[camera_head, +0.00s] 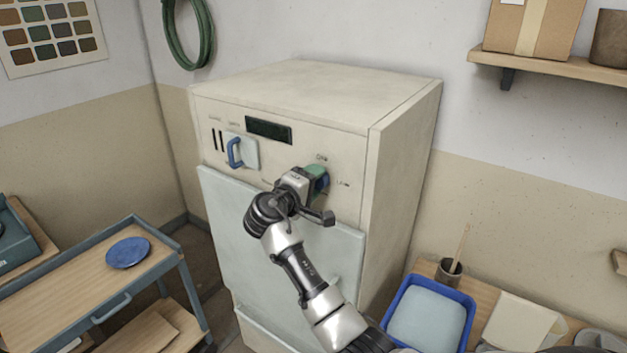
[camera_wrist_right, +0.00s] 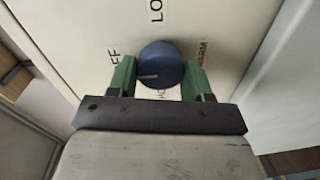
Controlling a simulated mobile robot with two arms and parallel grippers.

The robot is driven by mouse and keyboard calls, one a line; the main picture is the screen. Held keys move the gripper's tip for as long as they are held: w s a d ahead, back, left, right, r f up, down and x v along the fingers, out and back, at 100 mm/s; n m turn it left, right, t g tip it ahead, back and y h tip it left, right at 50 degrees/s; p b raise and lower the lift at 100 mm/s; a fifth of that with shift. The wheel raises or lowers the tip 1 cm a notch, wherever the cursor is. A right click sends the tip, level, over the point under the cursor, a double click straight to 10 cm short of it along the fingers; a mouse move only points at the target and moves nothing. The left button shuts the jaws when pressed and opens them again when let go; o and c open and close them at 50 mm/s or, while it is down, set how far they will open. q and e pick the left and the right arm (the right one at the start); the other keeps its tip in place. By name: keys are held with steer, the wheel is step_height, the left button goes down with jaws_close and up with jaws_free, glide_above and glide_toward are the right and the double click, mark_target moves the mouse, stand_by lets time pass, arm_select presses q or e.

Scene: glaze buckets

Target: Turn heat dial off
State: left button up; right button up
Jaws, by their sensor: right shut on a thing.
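The blue round heat dial (camera_wrist_right: 161,66) is on the front panel of the cream kiln-like cabinet (camera_head: 405,155). In the right wrist view a pale pointer mark on the dial's face points left, on the side of the partly cut-off label ending in "FF". Other labels around the dial are partly hidden. My right gripper (camera_head: 317,178) has its green fingers on either side of the dial, shut on it. In the head view the gripper covers most of the dial (camera_head: 323,182). My left gripper is not in view.
A blue handle (camera_head: 234,152) on a pale plate and a dark display (camera_head: 268,130) are left of the dial. A cart (camera_head: 60,290) with a blue plate (camera_head: 128,252) stands left. A blue tray (camera_head: 468,313) sits on a bench right.

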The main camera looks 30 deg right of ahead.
steer(key=o, duration=0.9)
steer(key=shift+a, duration=0.1)
steer(key=b+v, duration=0.4)
steer(key=v, duration=0.6)
steer(key=shift+s+a+r+b, duration=0.1)
steer(key=shift+s+a+b, duration=0.05)
steer(key=shift+a+b, duration=0.15)
